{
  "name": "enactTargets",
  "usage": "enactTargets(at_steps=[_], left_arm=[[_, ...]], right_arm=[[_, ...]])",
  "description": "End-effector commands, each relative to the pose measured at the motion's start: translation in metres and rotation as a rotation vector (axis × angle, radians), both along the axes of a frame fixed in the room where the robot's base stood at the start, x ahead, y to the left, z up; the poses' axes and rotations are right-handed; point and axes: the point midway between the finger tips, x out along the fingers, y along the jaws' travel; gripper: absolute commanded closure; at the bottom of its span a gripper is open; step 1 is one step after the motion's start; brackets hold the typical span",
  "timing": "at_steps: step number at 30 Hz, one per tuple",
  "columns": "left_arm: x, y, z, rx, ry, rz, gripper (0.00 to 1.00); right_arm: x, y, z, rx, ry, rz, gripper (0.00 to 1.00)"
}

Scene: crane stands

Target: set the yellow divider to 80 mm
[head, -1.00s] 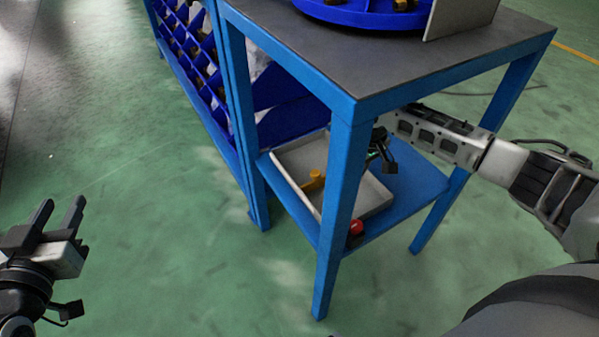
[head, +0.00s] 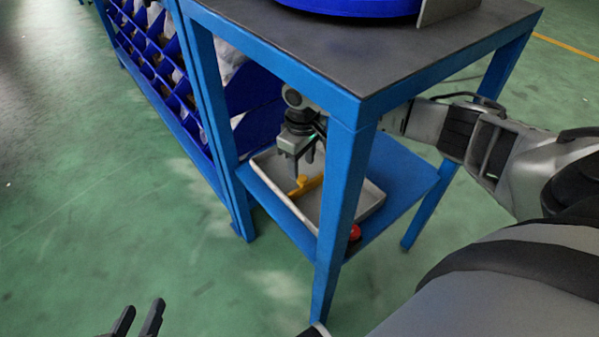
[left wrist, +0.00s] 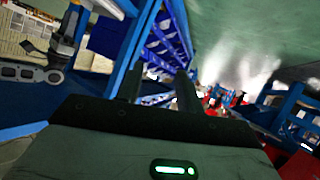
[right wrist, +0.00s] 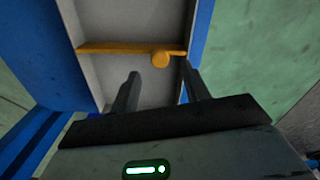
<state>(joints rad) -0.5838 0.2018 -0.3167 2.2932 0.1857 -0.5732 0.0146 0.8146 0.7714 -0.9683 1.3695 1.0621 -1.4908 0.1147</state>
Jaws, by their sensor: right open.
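The yellow divider (head: 306,186) stands across the grey tray (head: 372,208) on the lower shelf of the blue stand. It has a round yellow knob (right wrist: 161,59) on it, seen in the right wrist view. My right gripper (head: 303,168) is under the stand's top, above the tray and close to the divider. Its fingers (right wrist: 160,88) are apart and empty, with the knob just beyond and between them. I see no scale marks in these views. My left gripper (head: 138,318) is low at the left, away from the stand, with its fingers apart and nothing between them.
The blue stand's front leg (head: 340,200) and top (head: 370,45) enclose the shelf (head: 405,185). A red ball-like thing (head: 354,233) sits at the shelf's front corner. Blue bins (head: 150,50) stand at the left. The green floor is clear at the left.

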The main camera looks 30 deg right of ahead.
Motion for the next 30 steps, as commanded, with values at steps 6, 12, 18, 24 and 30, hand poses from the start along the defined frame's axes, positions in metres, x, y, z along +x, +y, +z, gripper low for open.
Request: enactTargets(at_steps=[6,12,18,24,30], left_arm=[[0.000,-0.003,0.006,-0.026,-0.055,-0.006,0.64],[0.000,-0.004,0.011,-0.034,-0.074,-0.007,0.64],[0.000,-0.005,0.011,-0.036,-0.074,-0.007,0.64],[0.000,-0.005,0.011,-0.036,-0.073,-0.007,0.64],[-0.001,-0.004,0.017,-0.027,-0.062,-0.010,0.64]], right_arm=[[0.000,0.000,-0.032,0.000,0.001,-0.001,0.54],[0.000,0.000,-0.038,-0.001,0.000,-0.001,0.54],[0.000,0.000,-0.037,0.000,0.000,-0.001,0.56],[0.000,0.000,-0.037,0.000,0.000,-0.001,1.00],[0.006,-0.009,-0.033,0.000,-0.001,-0.023,1.00]])
